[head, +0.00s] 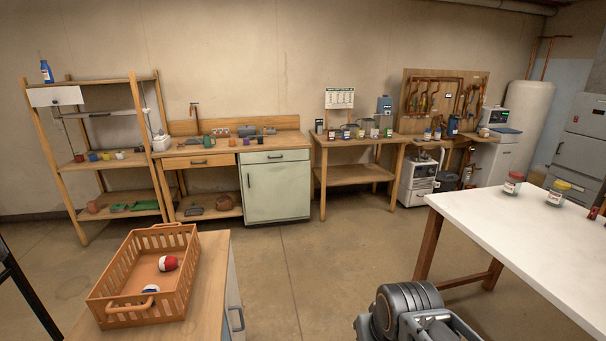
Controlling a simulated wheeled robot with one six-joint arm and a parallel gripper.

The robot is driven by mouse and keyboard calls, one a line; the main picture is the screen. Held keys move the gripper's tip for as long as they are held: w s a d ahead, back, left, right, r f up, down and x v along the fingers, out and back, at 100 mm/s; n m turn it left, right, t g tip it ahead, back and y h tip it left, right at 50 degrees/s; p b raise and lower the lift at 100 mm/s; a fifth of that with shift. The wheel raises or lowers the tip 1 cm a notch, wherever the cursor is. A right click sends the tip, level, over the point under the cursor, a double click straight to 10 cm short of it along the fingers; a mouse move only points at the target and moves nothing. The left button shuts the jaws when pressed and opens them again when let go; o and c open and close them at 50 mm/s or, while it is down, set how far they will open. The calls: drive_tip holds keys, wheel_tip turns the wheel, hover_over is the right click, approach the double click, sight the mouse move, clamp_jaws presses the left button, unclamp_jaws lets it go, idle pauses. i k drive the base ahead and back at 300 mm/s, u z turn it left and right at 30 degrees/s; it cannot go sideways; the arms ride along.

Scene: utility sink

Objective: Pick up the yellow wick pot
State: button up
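A small yellow pot (106,156) stands on the middle board of the wooden shelf unit at the far left. It is in a row with a red pot (79,158), a blue pot (92,157) and a white one (119,155). It is too small here to make out a wick. A jar with a yellow lid (558,192) stands on the white table at the right, far from that shelf. Part of my arm shows at the bottom edge, right of centre. My gripper's fingertips do not show, and the arm is far from the shelf.
An orange basket (107,282) with red-and-white items sits on a wooden-topped cabinet (211,255) at the lower left. The white table (520,230) fills the right side. Workbenches line the back wall. The concrete floor (330,255) between is clear.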

sight(361, 131)
drive_tip(key=z, duration=0.1)
drive_tip(key=i, duration=2.25)
drive_tip(key=z, duration=0.25)
drive_tip(key=i, duration=2.4)
drive_tip(key=z, duration=0.2)
drive_tip(key=i, duration=1.7)
drive_tip(key=z, duration=0.05)
